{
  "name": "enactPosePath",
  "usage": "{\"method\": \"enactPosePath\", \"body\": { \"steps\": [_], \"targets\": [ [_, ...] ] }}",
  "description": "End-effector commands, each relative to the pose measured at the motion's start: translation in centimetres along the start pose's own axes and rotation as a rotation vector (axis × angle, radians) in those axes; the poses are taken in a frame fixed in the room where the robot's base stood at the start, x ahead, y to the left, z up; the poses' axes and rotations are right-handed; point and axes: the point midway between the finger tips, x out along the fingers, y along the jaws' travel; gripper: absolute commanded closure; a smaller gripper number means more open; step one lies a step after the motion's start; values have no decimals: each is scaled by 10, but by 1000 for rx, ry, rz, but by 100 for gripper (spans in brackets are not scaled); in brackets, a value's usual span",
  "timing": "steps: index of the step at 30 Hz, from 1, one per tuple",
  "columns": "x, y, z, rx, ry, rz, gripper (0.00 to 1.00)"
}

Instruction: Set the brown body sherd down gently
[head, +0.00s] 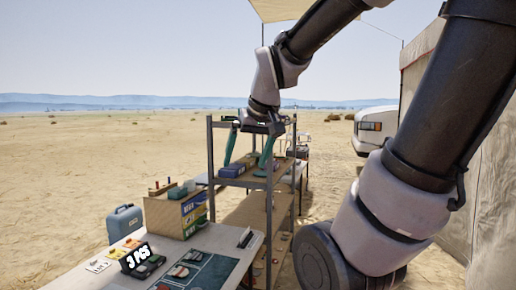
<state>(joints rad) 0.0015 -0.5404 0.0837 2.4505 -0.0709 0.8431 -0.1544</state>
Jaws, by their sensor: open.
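My gripper (245,162) hangs over the top board of the metal shelf rack (211,150), its two teal fingers spread wide. I see nothing held between the fingers. A blue box (231,170) lies on the top board near the left fingertip, and another small bluish item lies near the right one. I cannot tell from this distance whether the fingertips touch them. I cannot pick out the brown body sherd for certain. Small brownish and grey pieces (179,271) lie on the dark teal mat (215,272) on the table, too small to identify.
A tent wall (490,190) and white vehicle (375,126) are at right.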

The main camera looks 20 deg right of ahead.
Motion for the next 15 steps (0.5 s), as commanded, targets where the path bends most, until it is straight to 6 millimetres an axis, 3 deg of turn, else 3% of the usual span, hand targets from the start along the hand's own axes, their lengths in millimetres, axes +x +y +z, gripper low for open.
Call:
{"method": "enactPosePath", "body": {
  "steps": [1, 6, 15],
  "targets": [
    [-16, 3, 6, 76, 34, -20, 0],
    [-44, 7, 21, 254, 83, -81, 0],
    [-50, 8, 26, 306, 91, -101, 0]
  ]
}}
